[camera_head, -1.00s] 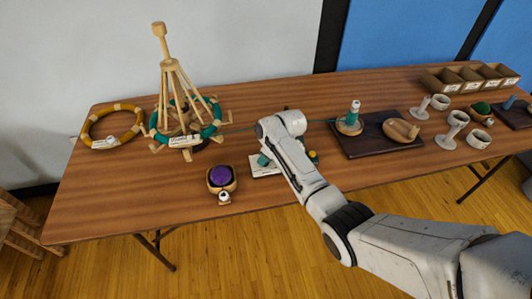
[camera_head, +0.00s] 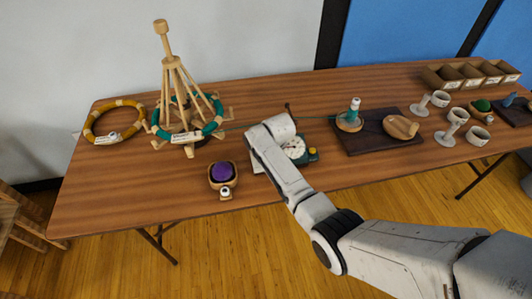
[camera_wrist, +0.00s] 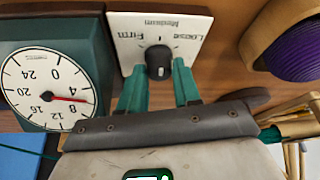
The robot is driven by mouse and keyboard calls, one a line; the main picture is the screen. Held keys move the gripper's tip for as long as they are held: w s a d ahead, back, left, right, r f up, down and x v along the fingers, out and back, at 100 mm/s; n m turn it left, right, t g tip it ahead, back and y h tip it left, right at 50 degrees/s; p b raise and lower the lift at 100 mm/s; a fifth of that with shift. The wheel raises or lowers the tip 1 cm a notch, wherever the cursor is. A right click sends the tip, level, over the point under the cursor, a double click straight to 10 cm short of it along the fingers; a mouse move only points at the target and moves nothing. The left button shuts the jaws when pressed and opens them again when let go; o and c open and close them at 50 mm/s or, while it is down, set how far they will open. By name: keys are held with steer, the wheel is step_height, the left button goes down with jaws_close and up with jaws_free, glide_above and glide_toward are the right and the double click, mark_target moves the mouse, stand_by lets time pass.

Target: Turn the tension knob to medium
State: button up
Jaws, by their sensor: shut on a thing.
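The dark round tension knob (camera_wrist: 158,62) sits on a white plate (camera_wrist: 190,28) lettered Firm, Medium and Loose, upside down in the wrist view. Medium is at the plate's top edge, Firm at left, Loose at right. A small pale mark shows low on the knob; its exact setting is hard to read. My gripper (camera_wrist: 158,70) has its teal fingers on either side of the knob, shut on it. In the head view my arm hides the knob and gripper; a corner of the white plate (camera_head: 257,168) shows.
A round dial (camera_wrist: 48,90) with a red needle between 4 and 8 stands beside the plate. A purple ball in a wooden bowl (camera_head: 222,187) is close to the left. A wooden yarn swift (camera_head: 186,136) stands behind; green yarn runs to a cone (camera_head: 353,110).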

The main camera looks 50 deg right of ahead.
stand_by(0.3)
steer(key=o, duration=1)
steer(key=v, duration=1)
steer(key=shift+s+r, duration=0.15)
steer(key=shift+r, duration=0.15)
